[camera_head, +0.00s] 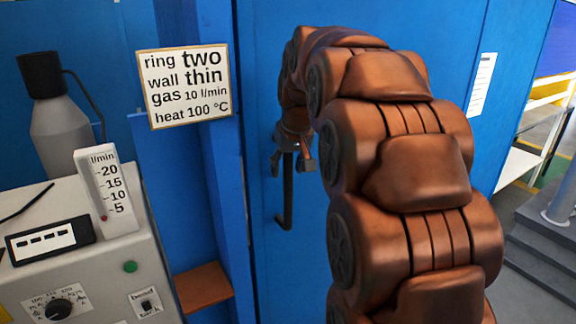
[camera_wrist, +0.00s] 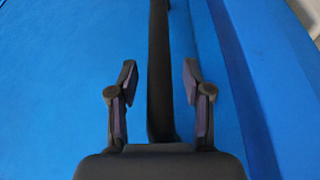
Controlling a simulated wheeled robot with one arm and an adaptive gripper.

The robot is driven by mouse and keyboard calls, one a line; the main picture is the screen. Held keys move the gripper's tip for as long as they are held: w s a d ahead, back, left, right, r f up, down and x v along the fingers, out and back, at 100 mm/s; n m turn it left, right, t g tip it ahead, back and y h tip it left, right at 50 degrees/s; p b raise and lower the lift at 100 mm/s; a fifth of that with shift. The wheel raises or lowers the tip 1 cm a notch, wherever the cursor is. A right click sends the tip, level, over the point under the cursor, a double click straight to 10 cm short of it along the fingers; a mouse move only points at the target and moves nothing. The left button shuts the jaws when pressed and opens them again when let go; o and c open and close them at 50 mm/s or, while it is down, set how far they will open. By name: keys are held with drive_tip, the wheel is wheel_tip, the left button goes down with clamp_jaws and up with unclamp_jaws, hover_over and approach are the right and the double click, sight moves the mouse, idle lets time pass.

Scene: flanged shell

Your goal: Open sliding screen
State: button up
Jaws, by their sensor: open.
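The blue sliding screen (camera_head: 270,45) stands in front of me and fills the middle of the head view. It also fills most of the wrist view (camera_wrist: 60,90). A dark upright bar handle (camera_head: 288,205) is fixed on the screen. My gripper (camera_head: 293,163) is at the upper part of this handle. In the wrist view, the handle (camera_wrist: 160,75) runs upright between the two open fingers of my gripper (camera_wrist: 158,82), with a gap on each side. The handle's top is out of the wrist view, and my arm hides part of the screen.
A sign (camera_head: 186,87) hangs left of the screen, above a small brown ledge (camera_head: 203,287). A grey machine (camera_head: 130,255) with a dial, a flow gauge (camera_head: 105,190) and a grey bottle (camera_head: 62,130) stand at the left. Grey steps (camera_head: 540,240) are at the right.

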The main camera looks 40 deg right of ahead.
clamp_jaws()
idle(0.4)
